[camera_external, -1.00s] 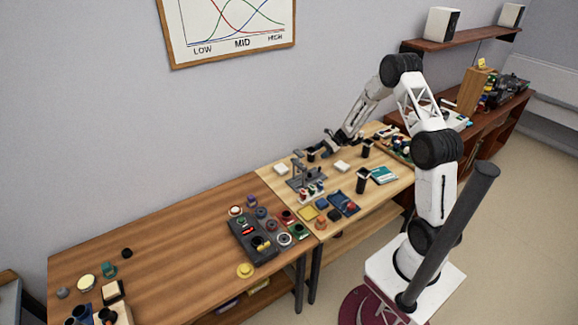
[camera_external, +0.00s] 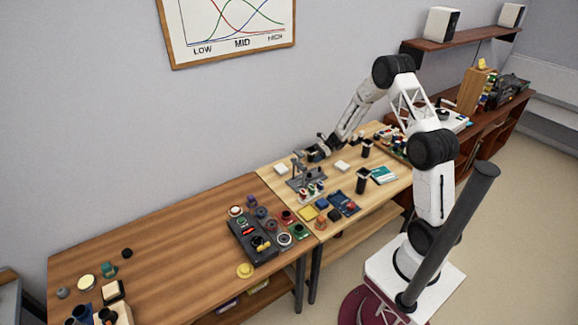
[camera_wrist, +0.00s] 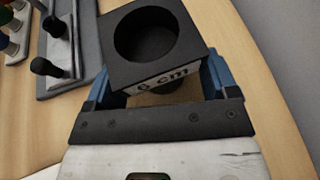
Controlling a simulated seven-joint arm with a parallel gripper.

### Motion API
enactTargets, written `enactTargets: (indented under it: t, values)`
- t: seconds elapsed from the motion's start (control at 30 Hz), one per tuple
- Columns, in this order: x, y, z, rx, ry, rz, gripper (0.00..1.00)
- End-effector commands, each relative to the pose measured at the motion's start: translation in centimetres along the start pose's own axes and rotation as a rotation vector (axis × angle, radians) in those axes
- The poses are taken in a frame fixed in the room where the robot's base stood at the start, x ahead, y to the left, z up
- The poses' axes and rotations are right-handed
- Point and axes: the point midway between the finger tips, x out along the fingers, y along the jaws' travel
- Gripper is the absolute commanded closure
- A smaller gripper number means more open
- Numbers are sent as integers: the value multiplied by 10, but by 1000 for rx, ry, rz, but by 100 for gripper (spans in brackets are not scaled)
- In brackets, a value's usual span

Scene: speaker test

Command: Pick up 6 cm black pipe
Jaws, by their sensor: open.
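The 6 cm black pipe (camera_wrist: 160,38) shows in the wrist view with a square black top, a round opening and a "6 cm" label on its near side. My gripper (camera_wrist: 158,78) is open, with one blue finger at each side of the pipe's lower part. I cannot tell whether either finger touches it. Part of the pipe's lower body is hidden behind its top and my gripper. In the external view my gripper (camera_external: 318,151) is low over the back of the light wooden table, and the pipe there is mostly hidden by it.
A grey stand (camera_external: 305,178) with small knobbed parts is close by; its base (camera_wrist: 75,65) is at the wrist view's left. Other black pipes (camera_external: 367,149) (camera_external: 362,181) stand to the right. A white block (camera_external: 281,169) lies left. The wall is close behind.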

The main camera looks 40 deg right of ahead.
Motion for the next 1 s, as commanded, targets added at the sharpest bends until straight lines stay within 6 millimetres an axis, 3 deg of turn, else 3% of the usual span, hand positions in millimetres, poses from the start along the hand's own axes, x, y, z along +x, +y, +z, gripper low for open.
enactTargets:
  t: [0.17, 0.5, 1.0]
  values:
    - [0, 0, 0, 0, 0, 0, 22]
    - [0, 0, 0, 0, 0, 0, 74]
    - [-3, 0, 8, -1, 0, 0, 74]
